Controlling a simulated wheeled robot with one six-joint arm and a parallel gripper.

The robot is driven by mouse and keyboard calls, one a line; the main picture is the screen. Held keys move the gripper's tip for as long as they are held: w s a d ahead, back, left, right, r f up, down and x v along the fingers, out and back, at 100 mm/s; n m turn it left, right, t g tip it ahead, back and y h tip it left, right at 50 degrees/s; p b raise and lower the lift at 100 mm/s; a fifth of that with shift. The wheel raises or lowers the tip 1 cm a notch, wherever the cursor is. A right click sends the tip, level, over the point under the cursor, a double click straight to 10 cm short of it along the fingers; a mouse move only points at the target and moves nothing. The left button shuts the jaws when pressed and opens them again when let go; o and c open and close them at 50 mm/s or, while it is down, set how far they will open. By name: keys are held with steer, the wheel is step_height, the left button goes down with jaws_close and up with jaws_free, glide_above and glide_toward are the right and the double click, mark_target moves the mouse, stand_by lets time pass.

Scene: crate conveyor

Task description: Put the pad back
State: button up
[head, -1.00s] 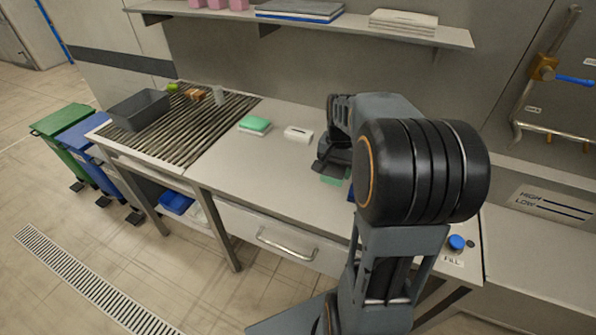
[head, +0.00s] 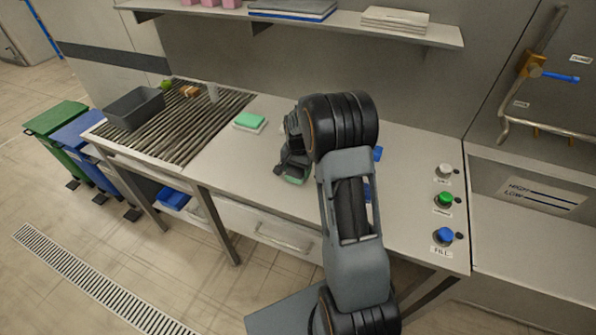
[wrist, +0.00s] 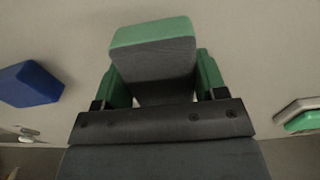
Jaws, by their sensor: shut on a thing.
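A grey block-like pad with a green face (wrist: 153,55) sits between the fingers of my gripper (wrist: 155,85) in the wrist view, and the gripper is shut on it. In the head view my gripper (head: 290,170) is low over the middle of the counter, left of my arm. Only a sliver of green shows there beneath it, so I cannot tell whether the pad touches the counter. Another green pad (head: 250,119) lies on a white holder (head: 240,127) to the left. A white item behind my gripper is mostly hidden.
A blue block (wrist: 30,84) lies beside the held pad in the wrist view. A slatted section with a grey crate (head: 134,108) is at the left. Knobs (head: 443,201) line the counter's right end. A shelf (head: 300,18) hangs above. The counter's front middle is clear.

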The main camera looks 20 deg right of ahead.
steer(key=shift+f, duration=0.8)
steer(key=shift+f, duration=0.2)
steer(key=o, duration=0.9)
